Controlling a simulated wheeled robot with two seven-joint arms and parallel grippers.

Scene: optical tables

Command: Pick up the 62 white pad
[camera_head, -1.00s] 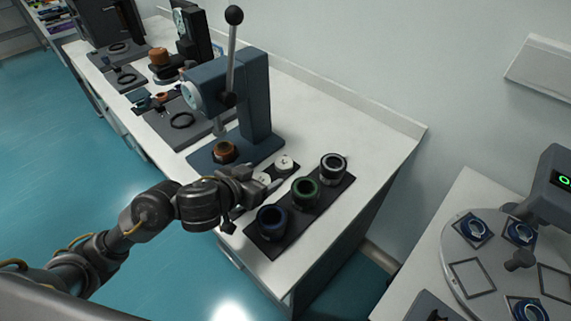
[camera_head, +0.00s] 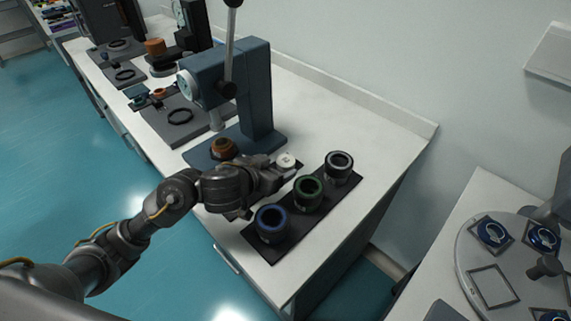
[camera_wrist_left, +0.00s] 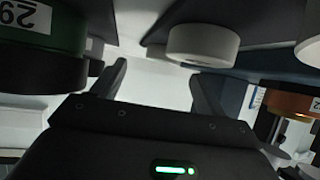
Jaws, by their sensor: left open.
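A small round white pad (camera_head: 286,160) lies on the dark mat beside the press, just beyond my left gripper (camera_head: 290,173). In the left wrist view, which looks upside down, a white pad (camera_wrist_left: 203,42) is ahead of the open fingers (camera_wrist_left: 160,80), nearer the right finger and not between them. A second white pad (camera_wrist_left: 309,51) is cut off at the right edge; in the head view my gripper hides it. No number is readable on either pad. My left gripper is open and empty. My right gripper is not in view.
Blue (camera_head: 271,222), green (camera_head: 308,192) and grey (camera_head: 339,166) ringed cylinders stand close beside the gripper on a dark tray (camera_head: 333,202). The green one carries an upside-down label in the wrist view (camera_wrist_left: 25,15). The lever press (camera_head: 258,95) rises behind.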

